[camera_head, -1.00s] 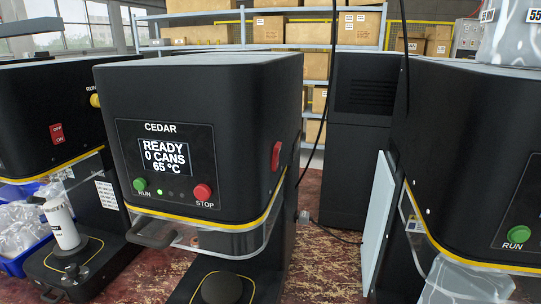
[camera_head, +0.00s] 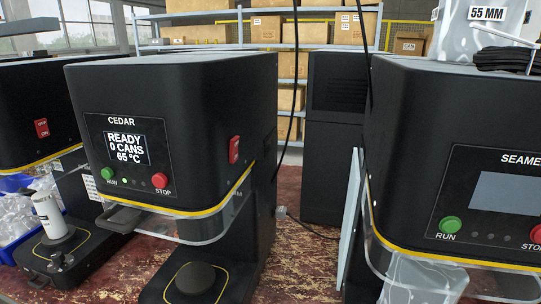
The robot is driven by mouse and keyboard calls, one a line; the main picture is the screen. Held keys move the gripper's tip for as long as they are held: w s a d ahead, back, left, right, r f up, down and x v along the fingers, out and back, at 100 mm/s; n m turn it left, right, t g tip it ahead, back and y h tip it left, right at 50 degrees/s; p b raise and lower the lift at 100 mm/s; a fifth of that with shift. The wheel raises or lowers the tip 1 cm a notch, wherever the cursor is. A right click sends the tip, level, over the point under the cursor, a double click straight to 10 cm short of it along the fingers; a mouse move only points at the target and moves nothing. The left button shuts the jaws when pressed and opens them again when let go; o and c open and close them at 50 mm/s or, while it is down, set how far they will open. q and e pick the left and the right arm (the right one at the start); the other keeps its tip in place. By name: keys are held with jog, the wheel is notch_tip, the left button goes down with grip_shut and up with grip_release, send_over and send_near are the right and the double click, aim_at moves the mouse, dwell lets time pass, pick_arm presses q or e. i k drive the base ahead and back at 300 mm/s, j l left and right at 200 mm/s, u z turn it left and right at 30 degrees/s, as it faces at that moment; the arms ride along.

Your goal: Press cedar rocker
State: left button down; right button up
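The CEDAR machine (camera_head: 190,110) is a black seamer standing left of centre. Its lit screen (camera_head: 126,146) reads READY, 0 CANS, 65 °C. Its red rocker switch (camera_head: 234,149) is on the right side face, near the front edge. On the front panel are a green RUN button (camera_head: 108,173) and a red STOP button (camera_head: 160,181). Neither of my grippers is in view.
A second seamer (camera_head: 455,110) stands at the right with a dark screen. Another machine (camera_head: 35,115) with a red rocker (camera_head: 41,128) stands at the left. A cable hangs behind.

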aim_at(234, 142)
jog(key=k+l, duration=0.1)
jog(key=l, duration=0.3)
jog(key=k+l+u, duration=0.1)
jog(key=l, duration=0.25)
jog(key=k+l, duration=0.15)
jog(key=l, duration=0.25)
jog(key=k+l+u, duration=0.1)
jog(key=l, duration=0.25)
